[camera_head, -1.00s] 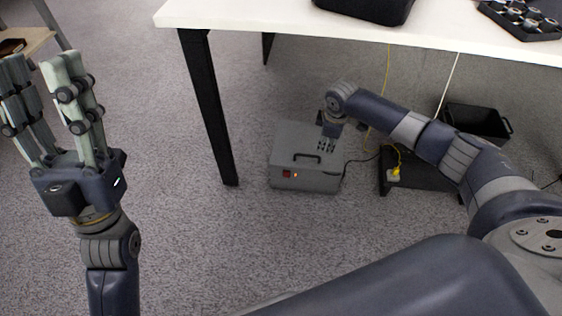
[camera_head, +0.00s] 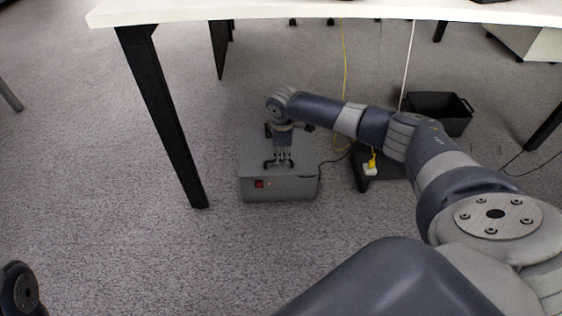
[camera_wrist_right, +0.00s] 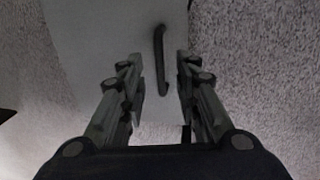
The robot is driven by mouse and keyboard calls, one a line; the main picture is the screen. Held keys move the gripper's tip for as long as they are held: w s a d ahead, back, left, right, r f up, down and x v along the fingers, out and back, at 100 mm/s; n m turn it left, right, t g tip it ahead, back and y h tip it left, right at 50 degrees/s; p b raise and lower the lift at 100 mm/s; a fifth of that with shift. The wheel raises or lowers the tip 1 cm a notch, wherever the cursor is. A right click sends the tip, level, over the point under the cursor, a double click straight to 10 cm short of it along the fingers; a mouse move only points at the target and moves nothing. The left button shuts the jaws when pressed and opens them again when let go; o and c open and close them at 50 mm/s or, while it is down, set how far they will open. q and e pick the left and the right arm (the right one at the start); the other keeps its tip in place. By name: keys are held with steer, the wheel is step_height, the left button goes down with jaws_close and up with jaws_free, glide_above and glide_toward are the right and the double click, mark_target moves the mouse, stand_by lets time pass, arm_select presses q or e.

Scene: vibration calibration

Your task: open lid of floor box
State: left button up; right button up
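The grey floor box (camera_head: 300,188) stands on the carpet under the table, with a red switch (camera_head: 259,184) on its front. Its lid looks closed. A dark bar handle (camera_head: 268,164) sits on top; it also shows in the right wrist view (camera_wrist_right: 160,65). My right gripper (camera_head: 283,162) points down over the lid at the handle. In the wrist view its fingers (camera_wrist_right: 158,72) are apart, one on each side of the handle, with gaps between. Whether the fingertips touch the lid is unclear. My left gripper is out of view; only a piece of my left arm shows at bottom left.
The white table (camera_head: 300,12) spans above the box, with a black leg (camera_head: 165,120) to its left. A black bin (camera_head: 440,112) and a yellow plug (camera_head: 371,166) are to the right. Cables hang behind my right arm. The carpet in front is clear.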

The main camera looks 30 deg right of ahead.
steer(key=shift+w+d+f+b, duration=0.15)
steer(key=shift+f+b, duration=0.25)
steer(key=shift+f, duration=0.45)
steer(key=shift+w+f+b, duration=0.15)
steer(key=shift+f+b, duration=0.25)
steer(key=shift+f, duration=0.4)
jaws_close()
